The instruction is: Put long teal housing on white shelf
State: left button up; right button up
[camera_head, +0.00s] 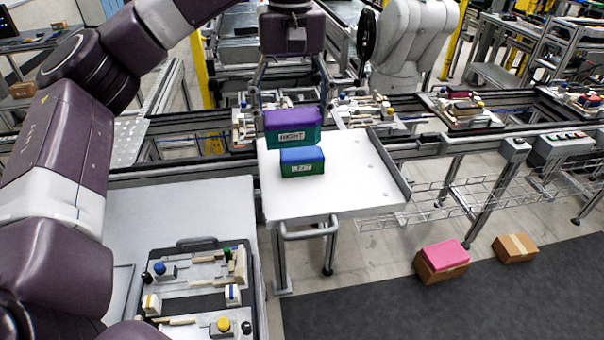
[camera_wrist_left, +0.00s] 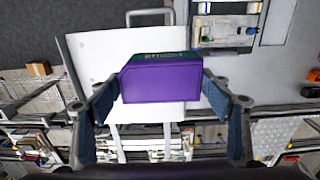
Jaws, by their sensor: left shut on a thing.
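My left gripper (camera_head: 293,112) points down at the white shelf (camera_head: 345,185), shut on a long teal housing (camera_head: 310,134) with a purple top and a label reading RIGHT. In the left wrist view the purple face of this housing (camera_wrist_left: 160,85) sits between the fingers of my left gripper (camera_wrist_left: 160,100), with its teal side and label at the top. A second housing (camera_head: 303,168), blue on top and green-teal below, labelled LEFT, is at the shelf, just in front of and below the held one in the head view. I cannot tell the gap under the held housing. My right gripper is not in view.
A black tray of small parts (camera_head: 187,243) lies on the grey surface at left. The right part of the shelf is bare, with a raised metal edge (camera_head: 390,165). A conveyor with part pallets (camera_head: 465,108) runs behind. Cardboard boxes (camera_head: 515,248) lie on the floor at right.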

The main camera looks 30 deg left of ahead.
aim_at(293, 134)
pick_arm(q)
notch_tip(293, 134, down, 4)
jog(key=shift+w+f, duration=0.15)
jog(key=shift+f, duration=0.05)
notch_tip(293, 134, down, 7)
jog(key=shift+w+r+p, duration=0.15)
jog(key=shift+r+p, duration=0.05)
jog(key=shift+p, duration=0.55)
notch_tip(293, 134, down, 3)
jog(key=shift+f+p, duration=0.2)
jog(key=shift+p, duration=0.4)
jog(key=shift+f, duration=0.45)
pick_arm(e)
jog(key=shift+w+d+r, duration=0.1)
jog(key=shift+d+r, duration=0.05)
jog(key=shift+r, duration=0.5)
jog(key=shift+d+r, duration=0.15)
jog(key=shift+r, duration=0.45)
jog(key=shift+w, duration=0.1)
